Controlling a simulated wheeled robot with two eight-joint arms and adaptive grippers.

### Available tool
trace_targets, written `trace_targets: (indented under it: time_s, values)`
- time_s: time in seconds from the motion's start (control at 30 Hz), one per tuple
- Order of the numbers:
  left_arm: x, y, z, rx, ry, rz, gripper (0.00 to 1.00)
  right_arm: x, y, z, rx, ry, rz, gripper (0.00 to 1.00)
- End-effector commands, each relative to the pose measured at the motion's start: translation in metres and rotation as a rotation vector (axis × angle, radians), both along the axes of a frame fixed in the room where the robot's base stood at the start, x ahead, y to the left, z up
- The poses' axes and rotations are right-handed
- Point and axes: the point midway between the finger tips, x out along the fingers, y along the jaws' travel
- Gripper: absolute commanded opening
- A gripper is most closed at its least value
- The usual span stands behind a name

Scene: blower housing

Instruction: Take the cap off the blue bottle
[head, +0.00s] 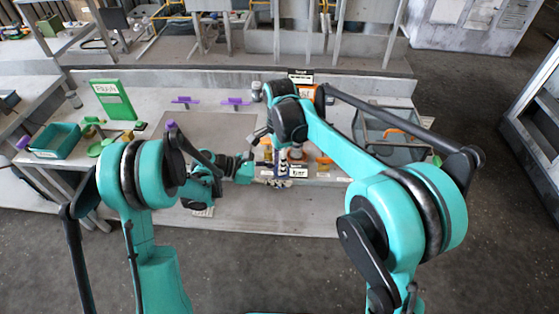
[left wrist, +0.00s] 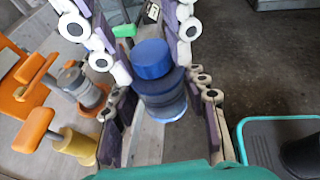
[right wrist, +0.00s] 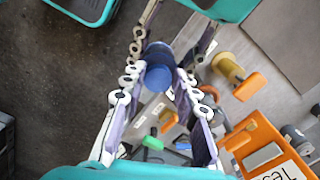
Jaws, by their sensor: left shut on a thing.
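The blue bottle (left wrist: 166,108) has a bright blue cap (left wrist: 150,58) and is upright or nearly so in the left wrist view. My left gripper (left wrist: 162,90) is shut on the bottle's body below the cap. My right gripper (right wrist: 160,75) reaches in from the opposite side, its fingers on both sides of the cap with narrow gaps visible. It looks open; whether a pad touches is hard to tell. The cap also shows in the right wrist view (right wrist: 158,66). In the head view both grippers meet above the bench front, and the bottle is mostly hidden.
An orange labelled box (right wrist: 262,145) and a yellow-orange part (right wrist: 228,68) are close to the grippers. In the head view a grey bin (head: 400,150) stands right, a green sign (head: 113,98) and teal tray (head: 55,140) left. The mat (head: 205,125) is mostly clear.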

Motion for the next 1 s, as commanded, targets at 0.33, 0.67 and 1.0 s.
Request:
trace_targets:
  time_s: [0.33, 0.67, 1.0]
  values:
    - [-0.0014, -0.0007, 0.0003, -0.001, 0.0, -0.004, 0.0, 0.0009, 0.0002, 0.0002, 0.002, -0.004, 0.05, 0.0]
    - [-0.0022, -0.0012, 0.0002, -0.001, 0.001, -0.007, 0.0, -0.002, -0.0024, 0.0007, 0.003, -0.01, 0.77, 0.0]
    - [-0.0029, -0.0017, 0.0003, -0.001, 0.001, -0.009, 0.0, -0.0023, -0.0074, 0.0012, 0.003, -0.015, 1.622, 0.0]
